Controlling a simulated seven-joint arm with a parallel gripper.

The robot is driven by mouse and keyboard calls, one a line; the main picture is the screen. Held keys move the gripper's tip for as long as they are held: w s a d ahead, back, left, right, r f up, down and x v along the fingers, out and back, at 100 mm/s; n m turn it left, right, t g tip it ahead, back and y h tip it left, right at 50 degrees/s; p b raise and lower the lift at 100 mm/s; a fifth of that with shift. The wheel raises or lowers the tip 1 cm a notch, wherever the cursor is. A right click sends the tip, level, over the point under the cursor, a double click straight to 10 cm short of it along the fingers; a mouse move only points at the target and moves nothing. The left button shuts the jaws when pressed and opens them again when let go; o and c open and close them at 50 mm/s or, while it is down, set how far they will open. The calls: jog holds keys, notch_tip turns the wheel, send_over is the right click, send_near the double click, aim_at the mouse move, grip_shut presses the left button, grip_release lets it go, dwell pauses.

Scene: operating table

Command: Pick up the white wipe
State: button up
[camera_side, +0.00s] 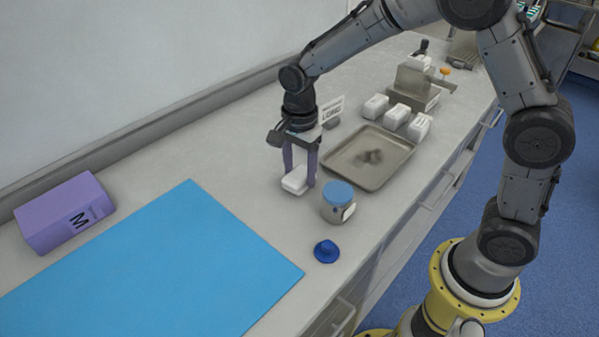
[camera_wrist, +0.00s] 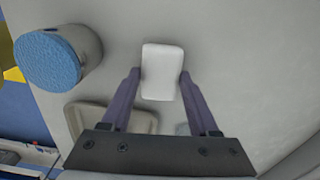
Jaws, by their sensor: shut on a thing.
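The white wipe (camera_side: 295,181) is a small white block-like piece low between the fingers of my gripper (camera_side: 300,178), in the middle of the side view. In the wrist view the white wipe (camera_wrist: 161,72) sits between the tips of the two purple fingers of my gripper (camera_wrist: 160,80). My gripper points down and is shut on the wipe. I cannot tell whether the wipe touches the counter or is just above it.
A jar with a blue lid (camera_side: 338,195) stands close to the right of my gripper. A metal tray (camera_side: 395,180) and several white packs (camera_side: 397,117) lie behind. A blue mat (camera_side: 150,270), a purple box (camera_side: 65,212) and a small blue object (camera_side: 326,251) are nearer.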

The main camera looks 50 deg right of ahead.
aim_at(300, 174)
jog(key=shift+r, duration=0.4)
notch_tip(300, 174, up, 2)
jog(key=shift+r, duration=0.25)
jog(key=s+d+r, duration=0.2)
jog(key=s+r, duration=0.7)
jog(key=s, duration=0.5)
jog(key=shift+d+r, duration=0.15)
jog(key=shift+r, duration=0.05)
jog(key=o, duration=0.6)
jog(key=shift+w, duration=0.1)
jog(key=c, duration=0.4)
jog(key=w+a, duration=0.3)
jog(key=shift+a+r, duration=0.2)
jog(key=shift+r, duration=0.1)
jog(key=shift+c, duration=0.2)
jog(key=shift+s+f, duration=0.1)
jog(key=shift+f, duration=2.85)
